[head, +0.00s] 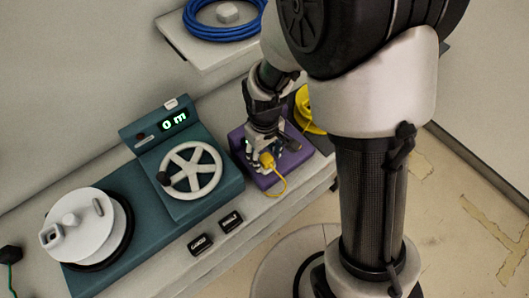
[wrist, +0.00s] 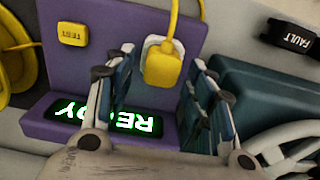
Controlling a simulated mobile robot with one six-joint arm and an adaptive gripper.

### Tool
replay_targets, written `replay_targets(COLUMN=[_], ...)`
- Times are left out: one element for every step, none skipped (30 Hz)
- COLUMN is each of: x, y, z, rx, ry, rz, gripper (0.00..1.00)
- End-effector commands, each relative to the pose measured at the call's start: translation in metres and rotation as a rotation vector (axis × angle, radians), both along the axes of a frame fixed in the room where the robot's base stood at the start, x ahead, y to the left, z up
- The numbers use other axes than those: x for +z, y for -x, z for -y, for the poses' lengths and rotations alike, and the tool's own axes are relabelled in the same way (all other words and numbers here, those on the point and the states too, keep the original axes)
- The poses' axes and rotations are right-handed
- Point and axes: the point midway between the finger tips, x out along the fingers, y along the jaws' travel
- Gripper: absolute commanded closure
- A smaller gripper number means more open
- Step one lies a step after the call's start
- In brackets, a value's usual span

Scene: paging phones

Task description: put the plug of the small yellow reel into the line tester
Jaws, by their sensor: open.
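The yellow plug (wrist: 162,64) sits at the pale socket (wrist: 153,42) on the purple line tester (wrist: 195,45). How deep it is seated cannot be told. My gripper (wrist: 163,75) is open, with one finger on each side of the plug and a visible gap to each. The tester's display (wrist: 110,118) glows green and reads READY. In the head view the plug (head: 267,160) shows below my gripper (head: 262,148), on the purple tester (head: 313,150), with its yellow cord (head: 284,184) looping down. The small yellow reel (head: 306,108) is behind the tester, partly hidden by my arm.
A teal machine (head: 210,197) with a white handwheel and a display reading 0 m stands left of the tester. A white reel (head: 85,230) is farther left. A blue cable coil (head: 222,30) rests on a shelf behind.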

Motion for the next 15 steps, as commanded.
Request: replay_targets(x=[0.000,0.000,0.002,0.003,0.006,0.010,0.014,0.019,0.027,0.034,0.041,0.050,0.057,0.064,0.073], y=[0.000,0.000,0.000,0.000,0.000,0.000,-0.001,-0.001,-0.001,-0.001,-0.001,-0.001,-0.001,-0.001,-0.001], z=[0.000,0.000,0.000,0.000,0.000,0.000,0.000,0.000,0.000,0.000,0.000,0.000,-0.001,0.000,0.000], rx=[0.000,0.000,0.000,0.000,0.000,0.000,0.000,0.000,0.000,0.000,0.000,0.000,0.000,0.000,0.000], ry=[0.000,0.000,0.000,-0.001,-0.001,-0.001,-0.001,-0.001,-0.001,-0.002,-0.002,-0.001,-0.002,-0.001,-0.002], rz=[0.000,0.000,0.000,0.001,0.001,0.002,0.003,0.003,0.003,0.005,0.005,0.005,0.006,0.005,0.006], gripper=[0.51,0.51,0.51,0.51,0.51,0.51,0.51,0.51,0.51,0.51,0.51,0.51,0.51,0.51,0.51])
